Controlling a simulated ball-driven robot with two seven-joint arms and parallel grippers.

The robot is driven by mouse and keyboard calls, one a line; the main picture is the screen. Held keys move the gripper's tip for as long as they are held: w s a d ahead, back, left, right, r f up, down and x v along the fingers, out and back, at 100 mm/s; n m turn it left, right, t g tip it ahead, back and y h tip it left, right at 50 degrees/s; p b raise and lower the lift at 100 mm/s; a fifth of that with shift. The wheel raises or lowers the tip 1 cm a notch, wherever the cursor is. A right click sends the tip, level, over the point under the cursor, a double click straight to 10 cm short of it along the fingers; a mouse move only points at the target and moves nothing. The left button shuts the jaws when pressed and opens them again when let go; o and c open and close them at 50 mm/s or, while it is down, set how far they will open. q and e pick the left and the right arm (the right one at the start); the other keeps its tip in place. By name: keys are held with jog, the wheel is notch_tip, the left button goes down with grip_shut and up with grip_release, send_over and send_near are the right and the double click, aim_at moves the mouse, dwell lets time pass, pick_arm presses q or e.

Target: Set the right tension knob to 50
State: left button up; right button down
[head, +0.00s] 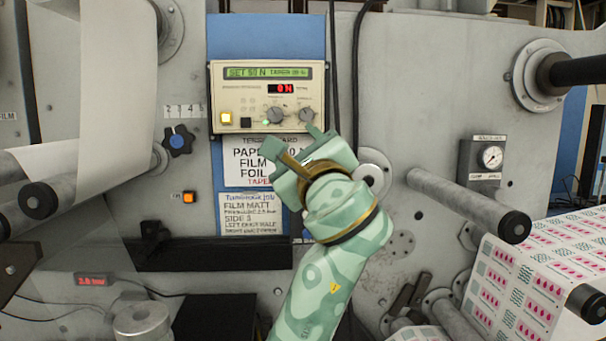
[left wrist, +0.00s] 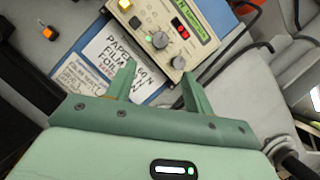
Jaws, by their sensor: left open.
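The left wrist view also shows the left knob (left wrist: 160,40) and the right knob (left wrist: 178,62). My left gripper (head: 293,140) is open and empty, just below the knobs. Its fingers (left wrist: 158,78) point at the panel's lower edge, with the right knob nearer the right finger. My right gripper is not in view.
A yellow lit button (head: 226,118) and a black button (head: 246,122) are left of the knobs. Paper labels (head: 250,213) hang below the panel. A blue-and-black knob (head: 180,140) is at left. Black cables (head: 333,60) run down right of the panel. Rollers (head: 470,205) jut out at right.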

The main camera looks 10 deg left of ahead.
pick_arm(q)
jog(key=shift+b+v, duration=0.3)
jog(key=shift+v, duration=1.4)
